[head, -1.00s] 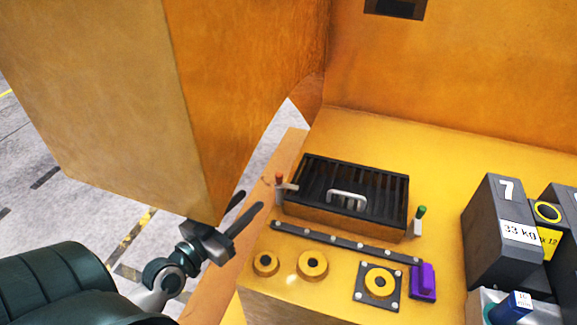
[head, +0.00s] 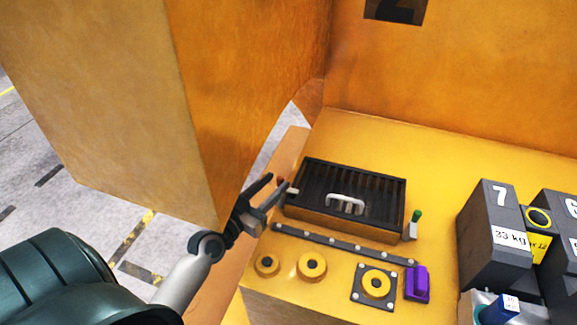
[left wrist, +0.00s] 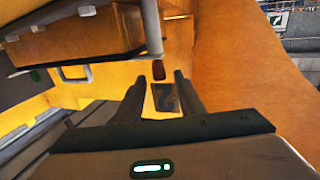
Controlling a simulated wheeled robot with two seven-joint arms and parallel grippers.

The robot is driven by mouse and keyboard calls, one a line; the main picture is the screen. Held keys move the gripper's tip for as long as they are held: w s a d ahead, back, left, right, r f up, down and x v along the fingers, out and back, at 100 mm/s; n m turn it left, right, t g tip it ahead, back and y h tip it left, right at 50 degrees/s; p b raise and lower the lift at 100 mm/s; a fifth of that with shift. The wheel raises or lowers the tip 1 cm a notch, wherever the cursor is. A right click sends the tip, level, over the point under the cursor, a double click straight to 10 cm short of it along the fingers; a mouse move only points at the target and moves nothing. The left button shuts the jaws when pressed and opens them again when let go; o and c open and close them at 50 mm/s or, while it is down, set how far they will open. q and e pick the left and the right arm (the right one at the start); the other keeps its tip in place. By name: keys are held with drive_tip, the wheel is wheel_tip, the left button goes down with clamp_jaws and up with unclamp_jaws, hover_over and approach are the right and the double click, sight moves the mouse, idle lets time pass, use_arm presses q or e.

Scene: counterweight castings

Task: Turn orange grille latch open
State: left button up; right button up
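The orange grille latch, a pale lever with an orange-red knob (head: 281,180), is at the left end of the black slatted grille (head: 378,193). My left gripper (head: 278,183) is open at the latch and partly covers it in the head view. In the left wrist view, the knob (left wrist: 158,70) hangs on its grey post just beyond and between the tips of the two spread fingers (left wrist: 159,78). I cannot tell whether a finger touches it. The grille's silver handle (head: 345,201) lies over its middle. My right gripper is not in view.
A green-knobbed latch (head: 415,217) stands at the grille's right end. A bolted bar (head: 345,243), yellow rings (head: 312,266) and a purple block (head: 417,284) lie in front. Dark numbered weights (head: 491,232) stand right. A large orange panel (head: 255,95) rises behind my left gripper.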

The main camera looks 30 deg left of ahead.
use_arm(q)
drive_tip(key=w+p, duration=0.2)
drive_tip(key=w, duration=0.5)
drive_tip(key=shift+d, duration=0.3)
drive_tip(key=shift+w, duration=0.1)
drive_tip(key=shift+c, duration=0.7)
clamp_jaws()
